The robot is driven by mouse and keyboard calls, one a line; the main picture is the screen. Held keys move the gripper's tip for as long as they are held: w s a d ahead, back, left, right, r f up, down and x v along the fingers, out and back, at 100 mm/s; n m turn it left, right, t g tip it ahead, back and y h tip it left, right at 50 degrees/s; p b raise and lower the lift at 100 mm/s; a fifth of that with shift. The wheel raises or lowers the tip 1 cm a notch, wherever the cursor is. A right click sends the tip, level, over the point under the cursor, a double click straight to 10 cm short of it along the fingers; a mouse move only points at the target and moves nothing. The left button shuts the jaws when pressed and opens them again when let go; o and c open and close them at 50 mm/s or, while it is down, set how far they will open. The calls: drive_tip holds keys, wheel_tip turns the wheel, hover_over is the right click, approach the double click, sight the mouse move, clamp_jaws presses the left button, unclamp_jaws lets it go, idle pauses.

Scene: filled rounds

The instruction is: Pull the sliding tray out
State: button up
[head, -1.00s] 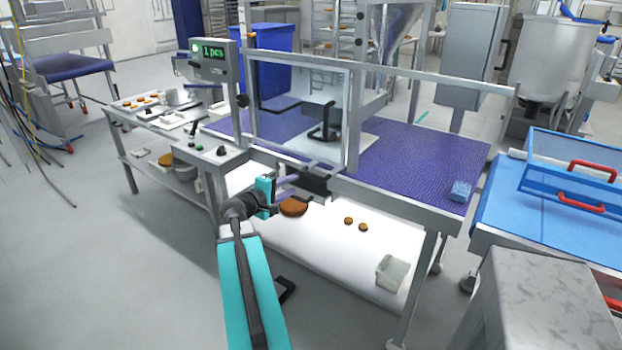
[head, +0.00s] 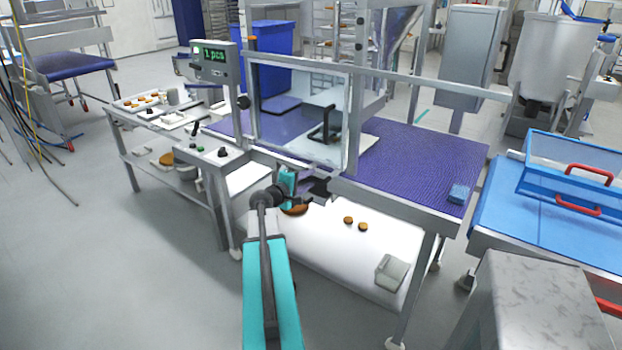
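The sliding tray seems to be the dark piece (head: 321,187) under the front edge of the purple-topped machine table, below the clear guard. Only a small part of it shows, and I cannot tell how far out it stands. My gripper (head: 303,196) is in front of the table edge, close to the tray's left side. My turquoise and dark wrist covers much of this spot. The fingers are small and partly hidden, so I cannot tell whether they are open or touch the tray.
The clear guard (head: 300,115) stands above the tray. A control box (head: 215,155) is to the left. A blue-topped table (head: 500,215) is at right. The floor at left is open.

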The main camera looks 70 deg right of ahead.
drive_tip(key=shift+p+x, duration=0.3)
drive_tip(key=shift+x, duration=1.15)
